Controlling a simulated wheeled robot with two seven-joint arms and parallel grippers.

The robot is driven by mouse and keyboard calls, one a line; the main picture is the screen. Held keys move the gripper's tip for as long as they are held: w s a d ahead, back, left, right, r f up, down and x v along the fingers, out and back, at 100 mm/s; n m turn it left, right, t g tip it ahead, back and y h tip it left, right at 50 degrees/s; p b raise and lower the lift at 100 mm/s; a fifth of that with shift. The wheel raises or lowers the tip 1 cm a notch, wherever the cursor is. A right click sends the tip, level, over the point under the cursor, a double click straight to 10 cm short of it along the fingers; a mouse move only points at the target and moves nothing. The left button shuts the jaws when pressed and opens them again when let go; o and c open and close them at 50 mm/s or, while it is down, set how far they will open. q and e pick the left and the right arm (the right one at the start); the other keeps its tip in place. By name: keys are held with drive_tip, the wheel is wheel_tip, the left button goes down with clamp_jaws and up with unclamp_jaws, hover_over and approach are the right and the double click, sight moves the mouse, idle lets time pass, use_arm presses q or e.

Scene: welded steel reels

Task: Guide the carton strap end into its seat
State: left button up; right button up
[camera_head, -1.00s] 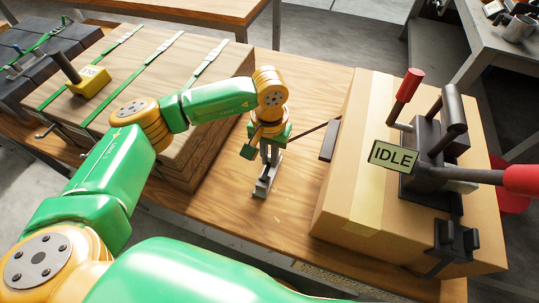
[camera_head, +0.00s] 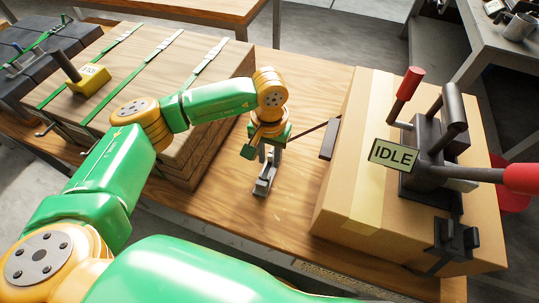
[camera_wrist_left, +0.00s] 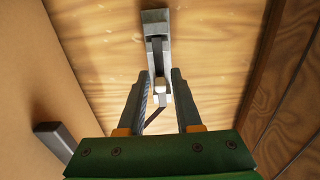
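My left gripper (camera_head: 269,156) is low over the wooden table, left of the carton (camera_head: 330,205). In the left wrist view its two fingers (camera_wrist_left: 160,92) stand apart, one on each side of a small pale strap end (camera_wrist_left: 160,87). Narrow gaps seem to show beside it, so the fingers look open around it. The dark strap (camera_head: 312,130) runs from the carton's edge down to the gripper. A grey metal bracket, apparently the seat (camera_head: 265,182), stands on the table directly below the fingers; it also shows in the left wrist view (camera_wrist_left: 156,45). Exact contact between strap end and bracket is unclear. My right gripper is out of view.
A strapping tool with red-tipped levers and an IDLE sign (camera_head: 393,154) sits on the carton. A wooden crate (camera_head: 150,75) with green straps and a yellow block (camera_head: 91,80) stands left of my gripper. Bare tabletop (camera_head: 240,225) lies in front of the bracket.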

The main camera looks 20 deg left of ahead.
use_arm(q)
drive_tip(key=shift+r, duration=0.1)
drive_tip(key=shift+r+p, duration=0.85)
drive_tip(key=shift+r, duration=0.8)
drive_tip(key=o, duration=0.6)
drive_tip(key=shift+c, duration=0.2)
drive_tip(key=o, duration=0.5)
